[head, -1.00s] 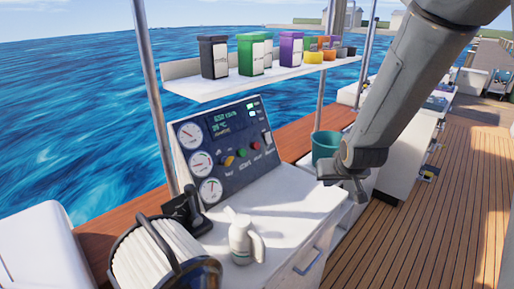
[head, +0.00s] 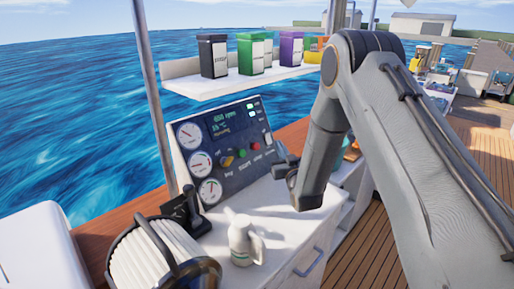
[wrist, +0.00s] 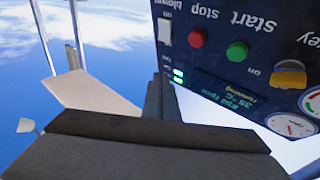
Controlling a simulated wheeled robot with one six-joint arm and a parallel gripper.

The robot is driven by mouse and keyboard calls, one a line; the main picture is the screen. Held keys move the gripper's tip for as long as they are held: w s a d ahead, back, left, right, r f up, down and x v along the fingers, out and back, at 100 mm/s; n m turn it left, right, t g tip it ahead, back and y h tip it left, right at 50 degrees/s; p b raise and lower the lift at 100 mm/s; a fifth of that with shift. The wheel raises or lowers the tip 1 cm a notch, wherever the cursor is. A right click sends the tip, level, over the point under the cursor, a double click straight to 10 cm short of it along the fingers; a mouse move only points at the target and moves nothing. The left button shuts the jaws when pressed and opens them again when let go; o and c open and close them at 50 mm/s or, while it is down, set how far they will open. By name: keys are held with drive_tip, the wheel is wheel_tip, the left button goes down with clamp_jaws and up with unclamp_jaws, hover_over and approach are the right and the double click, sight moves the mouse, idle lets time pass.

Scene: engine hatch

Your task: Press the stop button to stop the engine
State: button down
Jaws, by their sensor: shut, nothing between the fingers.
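The dark control panel (head: 216,167) stands on the white console. Its red stop button (head: 254,147) sits right of the green start button (head: 241,153). The wrist view shows the panel upside down, with the red button (wrist: 197,38) labelled "stop" and the green button (wrist: 237,51) labelled "start". The display (wrist: 238,92) reads as running, with an rpm figure. My gripper (head: 281,158) is shut and empty, just right of the panel in the head view. Its dark fingers (wrist: 158,98) show in the wrist view, apart from the red button.
A yellow key switch (head: 228,161) and gauges (head: 190,135) share the panel. A shelf (head: 193,83) with several containers hangs above. A black lever (head: 187,208), a white jug (head: 243,240) and a ribbed drum (head: 145,262) are in front. A white blower switch (wrist: 165,31) is beside the stop button.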

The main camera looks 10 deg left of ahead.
sight(258, 144)
drive_tip(key=w+a+f+b, duration=0.3)
drive_tip(key=w+a+b, duration=0.2)
drive_tip(key=a, duration=0.1)
drive_tip(key=shift+a+f, duration=0.15)
drive_tip(key=shift+f, duration=0.25)
idle(2.2)
drive_tip(key=shift+w+a+f+b, duration=0.2)
drive_tip(key=shift+a+b, duration=0.1)
drive_tip(key=shift+w+a+f+b, duration=0.3)
drive_tip(key=shift+w+a+b, duration=0.1)
drive_tip(key=shift+a+b, duration=0.2)
idle(1.1)
drive_tip(key=shift+d, duration=0.1)
drive_tip(key=shift+s+d+r+p, duration=0.5)
drive_tip(key=shift+s+d+p, duration=0.2)
drive_tip(key=shift+d, duration=0.15)
